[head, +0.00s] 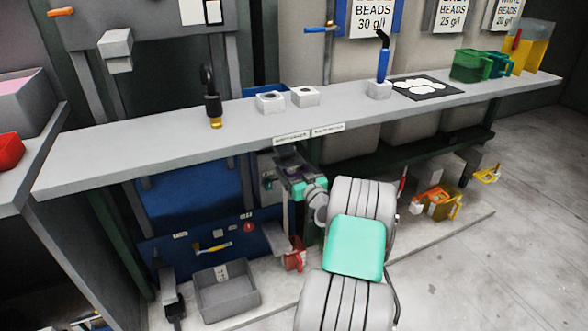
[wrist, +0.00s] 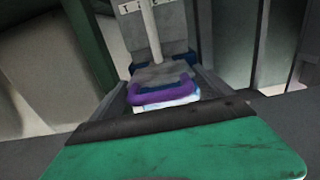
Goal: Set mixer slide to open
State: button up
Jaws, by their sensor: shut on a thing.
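The mixer slide shows in the wrist view as a grey plate with a purple handle (wrist: 165,92) at its near end, in a channel below a pale upright rod. A white scale plate with small marks (wrist: 145,5) is at the top of that view. In the head view, my gripper (head: 290,170) is below the front edge of the long shelf, at the mixer. It is shut on the purple handle. The fingertips are hard to make out, and the shelf and my arm hide part of the slide. I cannot tell how far the slide is drawn.
The long grey shelf (head: 150,150) runs above my gripper, bearing a dark-topped bottle (head: 213,105), white blocks and a blue-handled tool (head: 383,65). A grey bin (head: 225,290) and a red part (head: 295,255) are below. Clear floor (head: 480,270) lies at the right.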

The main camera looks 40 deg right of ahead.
jog(key=o, duration=1.7)
jog(key=shift+s+f, duration=0.1)
jog(key=shift+s, duration=0.1)
jog(key=shift+o, duration=0.4)
jog(key=v, duration=0.7)
jog(key=shift+s+a+p, duration=0.2)
jog(key=shift+s+p, duration=0.15)
jog(key=shift+s, duration=0.05)
